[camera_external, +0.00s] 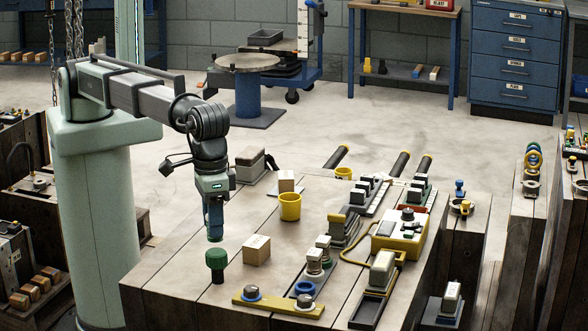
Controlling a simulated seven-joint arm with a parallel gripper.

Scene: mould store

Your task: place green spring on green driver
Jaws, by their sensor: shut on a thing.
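My gripper (215,226) points straight down above the left part of the wooden bench. It is shut on a small greenish piece at its fingertips, which I take to be the green spring (215,238); the fingers hide most of it. Directly below stands a dark green, wide-topped piece on a narrower stem, which looks like the green driver (216,260). It is upright on the bench. A small gap seems to show between the held piece and its top.
A tan block (257,251) and a yellow cup (290,206) stand right of the green driver. A yellow bar (278,302) with round parts lies in front. A yellow box (401,234) and several black-and-white pieces crowd the right side. The bench's left edge is close by.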

